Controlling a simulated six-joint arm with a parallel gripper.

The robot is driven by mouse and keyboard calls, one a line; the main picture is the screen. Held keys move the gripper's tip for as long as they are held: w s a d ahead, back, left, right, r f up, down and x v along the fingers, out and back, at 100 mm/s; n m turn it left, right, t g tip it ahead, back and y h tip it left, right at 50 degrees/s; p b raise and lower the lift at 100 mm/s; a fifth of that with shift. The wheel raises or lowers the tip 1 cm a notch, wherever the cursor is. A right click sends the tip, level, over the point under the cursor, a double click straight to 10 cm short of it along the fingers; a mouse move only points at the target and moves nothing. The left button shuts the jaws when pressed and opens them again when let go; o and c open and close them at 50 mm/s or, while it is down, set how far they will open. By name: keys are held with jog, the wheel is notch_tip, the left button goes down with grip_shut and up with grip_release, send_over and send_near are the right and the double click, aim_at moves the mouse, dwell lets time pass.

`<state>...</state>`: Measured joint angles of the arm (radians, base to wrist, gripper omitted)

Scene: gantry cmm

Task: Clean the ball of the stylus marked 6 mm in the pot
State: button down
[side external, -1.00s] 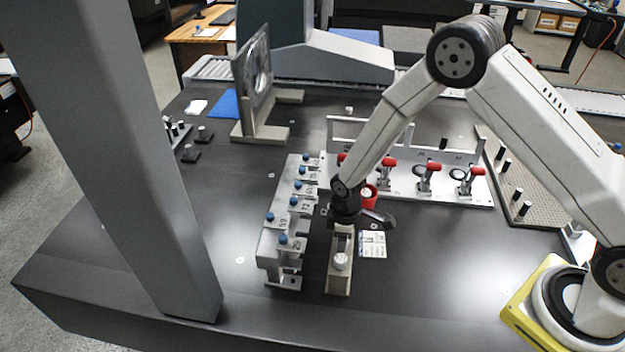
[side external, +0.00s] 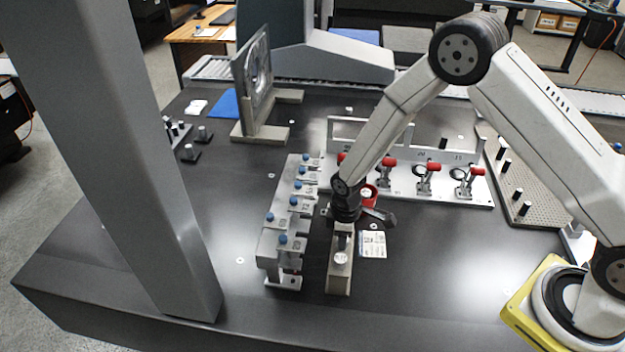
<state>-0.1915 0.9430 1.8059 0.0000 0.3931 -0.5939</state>
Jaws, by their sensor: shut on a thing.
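My gripper (side external: 343,228) points down over the far part of a beige block (side external: 339,283). It is shut on a small dark part that my wrist mostly hides; I cannot tell its marking. A grey rack (side external: 270,246) to the left carries several blue-topped styli (side external: 283,239) with number labels, too small to read surely, so I cannot pick out the 6 mm one. A white round piece (side external: 340,258) sits on the near part of the beige block. A red round container (side external: 370,191), possibly the pot, stands just behind my wrist, partly hidden.
A white fixture plate (side external: 470,196) with red-handled clamps stands behind, to the right. A white printed card (side external: 373,244) lies right of the block. A grey column (side external: 120,160) rises at the left.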

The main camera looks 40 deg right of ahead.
jog(key=shift+r, duration=2.85)
jog(key=shift+r, duration=0.15)
jog(key=shift+r, duration=2.2)
jog(key=w+d, duration=1.1)
jog(key=w, duration=0.5)
notch_tip(320, 180, down, 8)
jog(key=shift+s, duration=0.35)
jog(key=shift+f, duration=0.15)
jog(key=shift+f, duration=2.9)
